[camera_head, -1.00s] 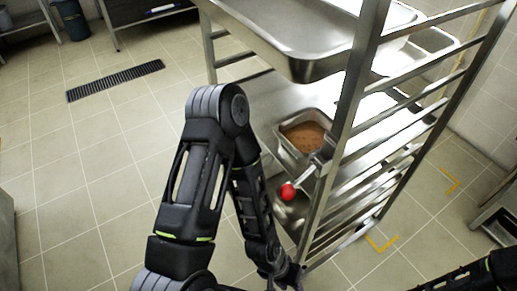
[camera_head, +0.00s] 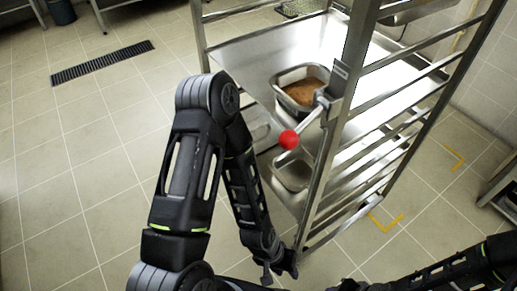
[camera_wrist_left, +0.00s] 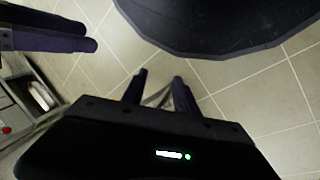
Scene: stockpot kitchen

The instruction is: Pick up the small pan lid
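I cannot make out a small pan lid in either view. A steel pan with brown food (camera_head: 304,92) sits uncovered on a rack shelf in the head view. A second steel pan (camera_head: 291,176) shows lower in the rack, partly hidden by the rack frame and my left arm. My left gripper (camera_head: 279,268) hangs low in front of the rack, below and apart from both pans. In the wrist view its two fingers (camera_wrist_left: 160,92) are apart, with nothing clearly held. My right arm enters at the lower right; its gripper end (camera_head: 347,287) is cut off by the frame edge.
The steel rack (camera_head: 337,110) has upright posts and several side rails. A lever with a red ball (camera_head: 289,140) juts out from its near post. The rack's shelf (camera_head: 262,52) is mostly bare. Open tiled floor (camera_head: 95,150) lies to the left, with a drain grate (camera_head: 102,62).

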